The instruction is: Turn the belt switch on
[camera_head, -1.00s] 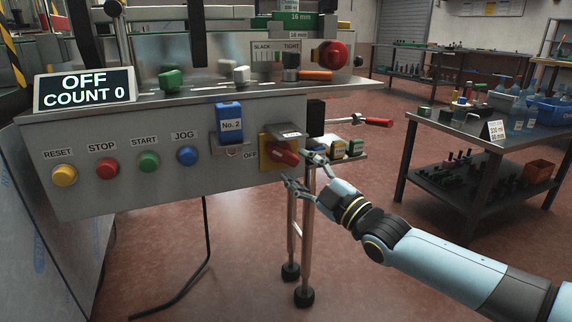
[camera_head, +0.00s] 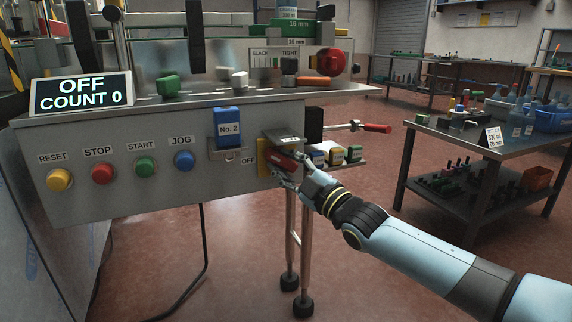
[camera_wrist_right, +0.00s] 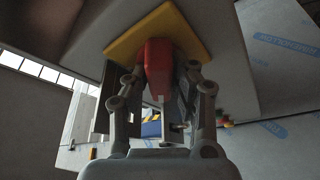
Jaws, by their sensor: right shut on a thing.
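The belt switch is a red handle (camera_head: 282,162) on a yellow plate (camera_head: 262,158) at the right end of the grey machine panel, next to an OFF label (camera_head: 248,160). My right gripper (camera_head: 290,165) is at the switch, its fingers on either side of the handle. In the right wrist view the red handle (camera_wrist_right: 158,70) stands between the two fingers (camera_wrist_right: 160,88), with the yellow plate (camera_wrist_right: 160,30) behind it. The gripper is shut on the handle. The display (camera_head: 82,93) reads OFF and COUNT 0. My left gripper is not in view.
Yellow, red, green and blue buttons (camera_head: 184,160) line the panel to the left. A blue No. 2 tag (camera_head: 229,127) hangs beside the switch. A red-handled lever (camera_head: 376,128) sticks out at right. A metal table (camera_head: 470,135) stands further right, with open floor between.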

